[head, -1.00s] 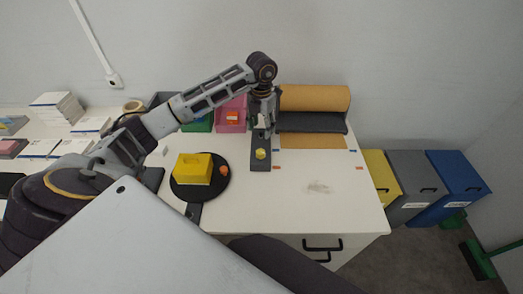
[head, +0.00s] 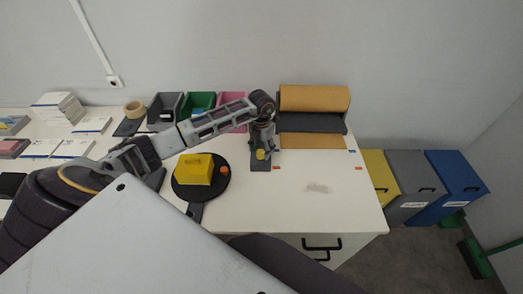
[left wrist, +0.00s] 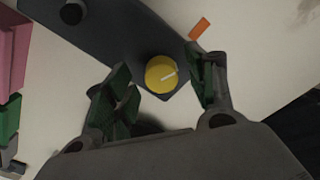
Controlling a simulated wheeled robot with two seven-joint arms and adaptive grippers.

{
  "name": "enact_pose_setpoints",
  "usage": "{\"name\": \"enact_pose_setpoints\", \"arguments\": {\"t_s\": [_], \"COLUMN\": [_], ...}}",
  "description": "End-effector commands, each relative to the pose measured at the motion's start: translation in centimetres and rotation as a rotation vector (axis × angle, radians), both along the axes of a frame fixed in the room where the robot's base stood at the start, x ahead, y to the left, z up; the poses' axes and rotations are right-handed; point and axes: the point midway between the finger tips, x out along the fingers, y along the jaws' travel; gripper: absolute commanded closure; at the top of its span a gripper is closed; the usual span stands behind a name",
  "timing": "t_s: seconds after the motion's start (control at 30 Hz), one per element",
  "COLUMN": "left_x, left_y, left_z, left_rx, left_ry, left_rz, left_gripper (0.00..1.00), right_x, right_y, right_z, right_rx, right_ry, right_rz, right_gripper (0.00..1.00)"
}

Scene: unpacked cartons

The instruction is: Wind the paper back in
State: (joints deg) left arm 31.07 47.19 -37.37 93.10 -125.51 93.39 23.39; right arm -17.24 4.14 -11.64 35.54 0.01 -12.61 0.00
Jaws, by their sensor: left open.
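A brown paper roll (head: 315,98) sits in a dark holder (head: 311,122) at the back of the white table. A strip of its paper (head: 312,142) lies out on the table in front. A yellow knob (left wrist: 161,74) with a white mark sits on a dark grey base (left wrist: 118,38) left of the strip. My left gripper (head: 262,152) is over the knob. In the left wrist view its open fingers (left wrist: 160,92) stand either side of the knob, apart from it. My right gripper is not in view.
Orange (head: 277,168) and blue (head: 352,151) marks lie on the table. A yellow block (head: 193,169) stands on a black round plate (head: 221,190) to the left. Coloured bins (head: 198,101) stand behind my left arm.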

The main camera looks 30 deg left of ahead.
Motion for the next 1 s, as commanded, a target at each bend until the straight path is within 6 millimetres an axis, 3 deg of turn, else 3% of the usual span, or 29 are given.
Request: {"name": "enact_pose_setpoints", "arguments": {"t_s": [0.2, 0.53, 0.87, 1.0], "left_x": [-0.1, 0.0, 0.0, 0.0], "left_y": [0.0, 0.0, 0.0, 0.0], "left_z": [-1.2, -1.4, -1.3, -1.3], "left_rx": [0.000, 0.000, 0.000, 0.000], "left_ry": [0.002, 0.001, 0.001, 0.001], "left_rz": [0.000, 0.000, 0.000, 0.002], "left_gripper": [0.44, 0.45, 0.88, 0.90], "right_x": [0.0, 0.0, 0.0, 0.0], "right_y": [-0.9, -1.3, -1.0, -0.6], "right_z": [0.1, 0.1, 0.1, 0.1], "right_rx": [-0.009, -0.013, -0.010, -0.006], "right_ry": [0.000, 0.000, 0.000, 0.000], "right_rz": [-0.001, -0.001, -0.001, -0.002], "right_gripper": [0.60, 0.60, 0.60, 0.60]}}
